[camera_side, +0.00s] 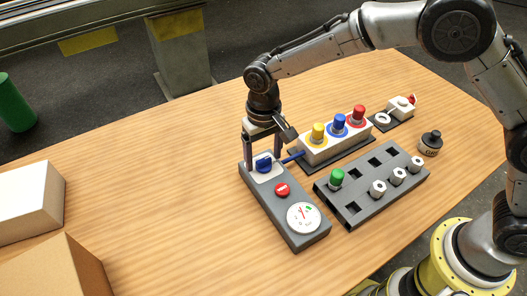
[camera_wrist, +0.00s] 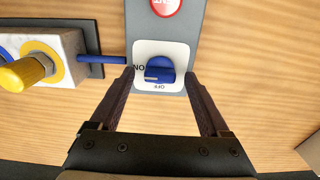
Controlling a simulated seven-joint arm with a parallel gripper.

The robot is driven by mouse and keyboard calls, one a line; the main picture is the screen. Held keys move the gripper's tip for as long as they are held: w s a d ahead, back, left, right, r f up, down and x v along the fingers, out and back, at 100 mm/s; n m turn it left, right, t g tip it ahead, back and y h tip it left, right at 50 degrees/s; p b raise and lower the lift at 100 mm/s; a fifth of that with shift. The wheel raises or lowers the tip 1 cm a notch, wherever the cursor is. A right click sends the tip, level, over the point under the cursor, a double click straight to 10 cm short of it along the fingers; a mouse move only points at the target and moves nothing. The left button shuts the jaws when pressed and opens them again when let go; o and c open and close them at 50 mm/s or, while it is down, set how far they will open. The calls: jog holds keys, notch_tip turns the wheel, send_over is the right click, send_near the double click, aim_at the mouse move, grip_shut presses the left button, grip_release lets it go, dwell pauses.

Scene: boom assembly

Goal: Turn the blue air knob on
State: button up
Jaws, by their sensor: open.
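The blue air knob (camera_side: 264,165) sits on a white plate at the far end of a grey control box (camera_side: 313,235). In the wrist view the blue knob (camera_wrist: 160,70) shows a raised grip, with "ON" lettering at its left and "OFF" below it, both upside down. The grip's narrow end lies toward the lower left. My gripper (camera_side: 263,153) points down above the knob, and in the wrist view its two open fingers (camera_wrist: 160,72) stand on either side of the knob, apart from it. I cannot tell the exact height of the fingertips.
A red button (camera_side: 282,189) and a round gauge (camera_side: 303,217) share the box. A blue rod links it to a white block (camera_side: 335,140) with yellow, blue and red knobs. A slotted grey tray (camera_side: 370,185) stands at the right.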

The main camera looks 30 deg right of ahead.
aim_at(264, 159)
notch_tip(264, 159, up, 14)
dwell(0.5)
jog(key=shift+f, duration=0.1)
jog(key=s+d+r+m+t, duration=0.1)
jog(key=s+d+r+t, duration=0.1)
jog(key=s+d+r, duration=0.4)
jog(key=s+d+r+m+t, duration=0.1)
jog(key=s+d+r+m, duration=0.1)
jog(key=d+r, duration=0.75)
jog(key=s+d+f+t, duration=0.1)
jog(key=s+d+f, duration=0.1)
jog(key=s+d, duration=0.3)
jog(key=s+d+f+t, duration=0.1)
jog(key=s+d+f, duration=0.15)
jog(key=s, duration=0.55)
jog(key=s+d+f+n, duration=0.1)
jog(key=s+f+n, duration=0.2)
jog(key=s+f, duration=0.2)
jog(key=shift+d+f+t, duration=0.25)
jog(key=shift+f+t, duration=0.05)
jog(key=shift+f, duration=0.55)
